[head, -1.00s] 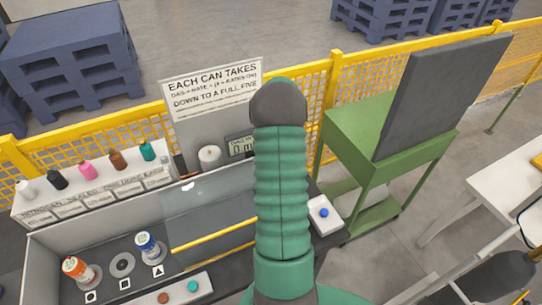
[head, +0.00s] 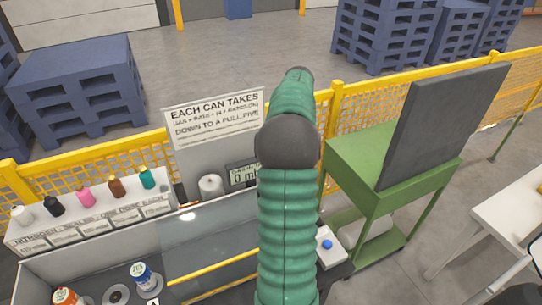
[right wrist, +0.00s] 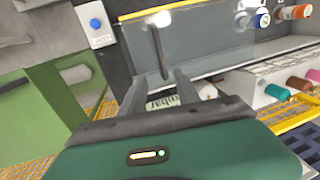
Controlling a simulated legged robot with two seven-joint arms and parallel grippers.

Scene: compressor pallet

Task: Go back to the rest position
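My green arm (head: 287,230) rises through the middle of the head view and bends at a grey joint; its gripper does not show there. In the right wrist view my right gripper (right wrist: 157,88) has its two dark fingers apart, with nothing between the tips. It hangs over the bench area, with the display (right wrist: 160,102) seen beyond and between the fingers. My left gripper is in neither view.
The bench has a clear panel (head: 205,240), orange-labelled (head: 66,297) and blue-labelled (head: 141,272) containers, and a rack (head: 90,225) of coloured-capped bottles. A blue-button box (head: 327,246), green stand (head: 372,180) and yellow fence (head: 125,157) stand close by.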

